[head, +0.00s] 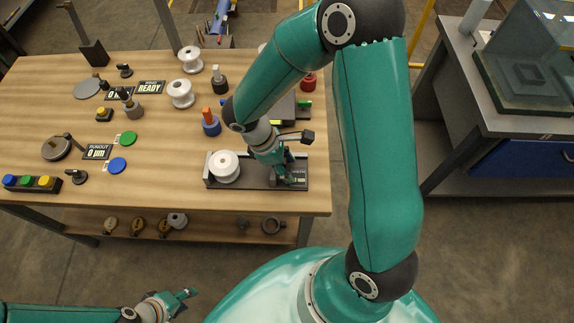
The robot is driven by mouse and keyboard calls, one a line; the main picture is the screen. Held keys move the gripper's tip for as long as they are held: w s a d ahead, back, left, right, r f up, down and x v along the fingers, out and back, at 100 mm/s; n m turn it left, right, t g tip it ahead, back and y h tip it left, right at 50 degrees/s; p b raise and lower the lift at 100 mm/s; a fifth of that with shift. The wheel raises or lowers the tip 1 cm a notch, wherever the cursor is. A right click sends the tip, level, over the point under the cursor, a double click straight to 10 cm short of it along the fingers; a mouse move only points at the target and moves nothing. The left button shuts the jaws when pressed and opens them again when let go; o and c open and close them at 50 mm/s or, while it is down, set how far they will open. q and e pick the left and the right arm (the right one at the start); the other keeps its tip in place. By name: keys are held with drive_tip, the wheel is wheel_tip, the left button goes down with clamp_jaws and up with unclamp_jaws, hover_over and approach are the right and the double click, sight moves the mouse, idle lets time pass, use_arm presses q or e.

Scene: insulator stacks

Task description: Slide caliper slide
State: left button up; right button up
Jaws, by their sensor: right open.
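A grey rail fixture (257,184) lies along the front right part of the wooden table. A white spool-shaped insulator (225,166) stands at its left end. I take this fixture to be the caliper; its slide is not clearly visible and may be hidden by my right gripper. My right gripper (292,176) is open and reaches down over the right end of the fixture, to the right of the insulator. I cannot tell whether its fingers touch anything. My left gripper (187,301) is low at the front, away from the table; its finger opening is unclear.
White spools (181,94), a blue and orange piece (211,123), coloured discs (117,165), label plates (150,87) and a button box (32,183) stand on the table. A lower shelf holds rings and spools. A grey bench (500,120) stands at right.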

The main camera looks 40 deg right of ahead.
drive_tip(key=v, duration=1.1)
drive_tip(key=shift+w+a+r, duration=0.15)
drive_tip(key=shift+r, duration=0.15)
